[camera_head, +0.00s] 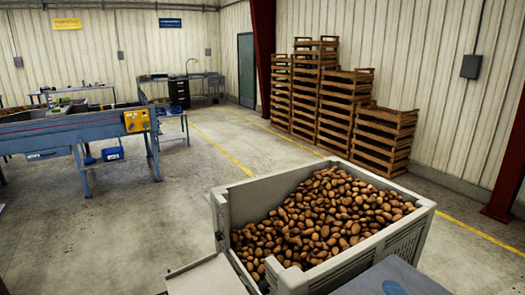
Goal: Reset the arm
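Neither of my grippers shows in the head view, and I see no arm that I can make out for sure. A large grey bin (422,217) stands in front, full of brown potatoes (315,222). A light grey flat panel (207,277) sits at the bin's lower left corner. I cannot tell whether it is joined to the bin. A blue-grey flat surface (420,280) with a blue round mark cuts across the bottom edge, in front of the bin.
Stacked wooden crates (340,108) line the right wall near a red post (508,160). A workbench (180,85) is at the back. The middle floor (165,215) is clear.

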